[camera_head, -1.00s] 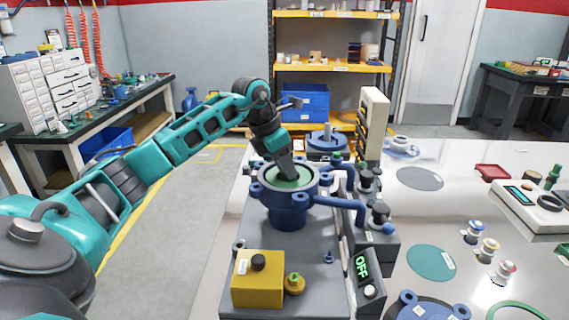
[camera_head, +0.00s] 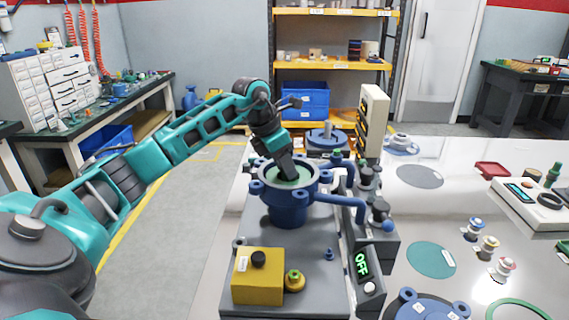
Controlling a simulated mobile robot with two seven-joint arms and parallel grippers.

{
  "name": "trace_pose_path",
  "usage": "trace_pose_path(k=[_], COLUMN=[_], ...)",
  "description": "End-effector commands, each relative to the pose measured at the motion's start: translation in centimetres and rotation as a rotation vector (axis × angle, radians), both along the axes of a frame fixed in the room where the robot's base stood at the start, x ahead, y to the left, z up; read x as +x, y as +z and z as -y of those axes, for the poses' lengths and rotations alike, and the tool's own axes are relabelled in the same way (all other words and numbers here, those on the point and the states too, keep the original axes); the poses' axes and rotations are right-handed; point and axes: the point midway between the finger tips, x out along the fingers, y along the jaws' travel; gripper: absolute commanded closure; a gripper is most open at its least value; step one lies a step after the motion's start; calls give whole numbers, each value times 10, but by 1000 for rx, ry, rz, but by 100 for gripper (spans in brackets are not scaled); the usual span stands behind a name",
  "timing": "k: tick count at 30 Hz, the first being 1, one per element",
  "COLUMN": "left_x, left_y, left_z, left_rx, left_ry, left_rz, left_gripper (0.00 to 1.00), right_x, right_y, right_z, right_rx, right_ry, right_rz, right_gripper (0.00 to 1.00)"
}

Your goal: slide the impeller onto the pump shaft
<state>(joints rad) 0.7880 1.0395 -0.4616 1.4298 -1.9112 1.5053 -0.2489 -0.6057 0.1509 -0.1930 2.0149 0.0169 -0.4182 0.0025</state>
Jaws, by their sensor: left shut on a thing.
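The blue pump housing (camera_head: 288,213) stands upright on a grey base in the middle, with its round mouth facing up. My left gripper (camera_head: 290,172) reaches down into this mouth from the upper left. It is shut on what appears to be the impeller (camera_head: 291,184), a pale green disc inside the housing. The wrist and fingers cover part of the disc. The pump shaft is hidden, so I cannot tell how the impeller sits on it. My right gripper is not in view.
A blue pipe (camera_head: 333,200) runs from the housing to the right. A yellow box (camera_head: 258,278) and an OFF display (camera_head: 361,264) stand in front. A tall beige panel (camera_head: 373,122) rises behind right. Small valves (camera_head: 487,248) stand on the white table.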

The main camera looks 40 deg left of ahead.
Motion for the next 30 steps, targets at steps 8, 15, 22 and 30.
trace_pose_path(k=[8,15,22,30], left_x=[0,0,0,-1], left_y=[0,0,-1,-3], left_z=[0,0,0,0], left_rx=[-1,-1,0,0], left_ry=[1,0,0,0], left_rz=[2,2,1,-3], left_gripper=[100,100,45,36], right_x=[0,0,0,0], right_y=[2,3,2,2], right_z=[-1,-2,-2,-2], right_rx=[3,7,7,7], right_ry=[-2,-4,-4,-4], right_rz=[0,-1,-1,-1], right_gripper=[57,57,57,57])
